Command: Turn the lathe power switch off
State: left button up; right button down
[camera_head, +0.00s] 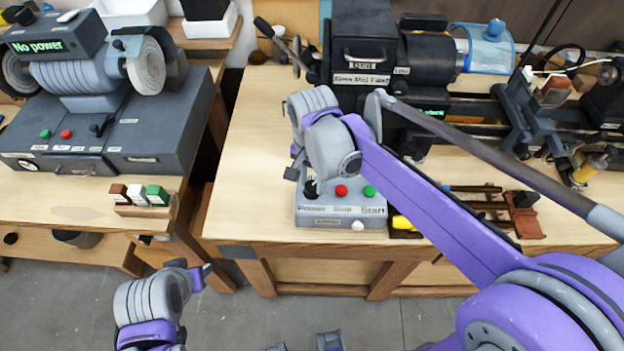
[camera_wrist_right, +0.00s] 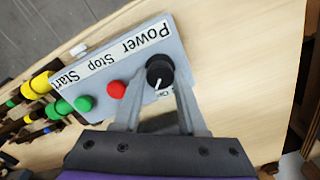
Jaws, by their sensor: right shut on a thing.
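The lathe's grey control box (camera_head: 343,213) stands on the wooden bench and carries the labels Power, Stop and Start. Its black power knob (camera_wrist_right: 160,72) has a white pointer line and sits beside the red stop button (camera_wrist_right: 117,89) and the green start button (camera_wrist_right: 84,103). In the head view the knob (camera_head: 311,188) is partly covered by my right gripper (camera_head: 298,171). In the right wrist view my right gripper (camera_wrist_right: 158,88) has one finger on each side of the knob and is shut on it. My left gripper (camera_head: 196,273) is low at the left, over the floor; its jaws are unclear.
The lathe (camera_head: 400,60) stands behind the control box, with a green readout on its front. A rack of tools (camera_head: 490,205) lies to the box's right. A grinder (camera_head: 105,110) reading "No power" stands on the left bench. Bare bench lies left of the box.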

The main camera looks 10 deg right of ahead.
jog(key=shift+n, duration=0.3)
jog(key=n, duration=0.8)
jog(key=shift+n+b, duration=0.35)
jog(key=shift+n, duration=0.05)
jog(key=n, duration=0.4)
jog(key=shift+n, duration=2.2)
jog(key=shift+c, duration=2.3)
grip_release()
